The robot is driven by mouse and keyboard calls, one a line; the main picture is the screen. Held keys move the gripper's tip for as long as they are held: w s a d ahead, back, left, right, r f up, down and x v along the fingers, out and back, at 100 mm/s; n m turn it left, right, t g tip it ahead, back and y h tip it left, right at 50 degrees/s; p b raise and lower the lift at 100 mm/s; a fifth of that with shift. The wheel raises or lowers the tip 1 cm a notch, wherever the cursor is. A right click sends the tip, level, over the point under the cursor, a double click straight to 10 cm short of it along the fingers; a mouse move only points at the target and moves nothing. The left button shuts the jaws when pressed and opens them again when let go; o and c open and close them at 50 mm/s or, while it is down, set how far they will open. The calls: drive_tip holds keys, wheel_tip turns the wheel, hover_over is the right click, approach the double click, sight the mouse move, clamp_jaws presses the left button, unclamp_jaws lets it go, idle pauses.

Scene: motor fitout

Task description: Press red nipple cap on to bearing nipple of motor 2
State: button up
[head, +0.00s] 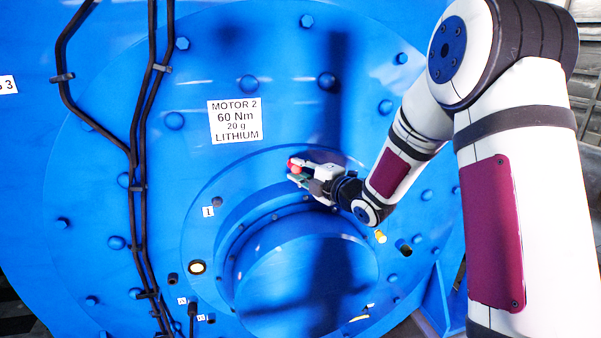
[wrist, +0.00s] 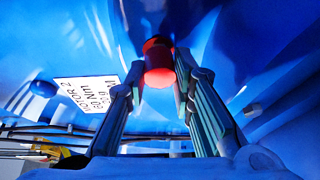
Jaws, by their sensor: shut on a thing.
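The red nipple cap (head: 294,164) is at the tip of my gripper (head: 295,170), against the blue face of motor 2 (head: 300,110) in the head view, just below its label. In the wrist view the cap (wrist: 159,70) sits between the two fingertips of my gripper (wrist: 159,84), which are shut on it. Its far end points toward the blue surface. I cannot tell whether the cap touches the motor. The bearing nipple cannot be made out; the cap and fingers may hide it.
The motor label (head: 235,121) reads MOTOR 2, 60 Nm, 20 g, LITHIUM. A round blue hub (head: 305,280) juts out below my gripper. Black cables (head: 135,170) run down the left. Several blue bolt heads stud the face. A small tag (head: 208,211) sits left of the hub.

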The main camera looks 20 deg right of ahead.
drive_tip(key=shift+w, duration=0.2)
drive_tip(key=o, duration=0.8)
drive_tip(key=v, duration=1.2)
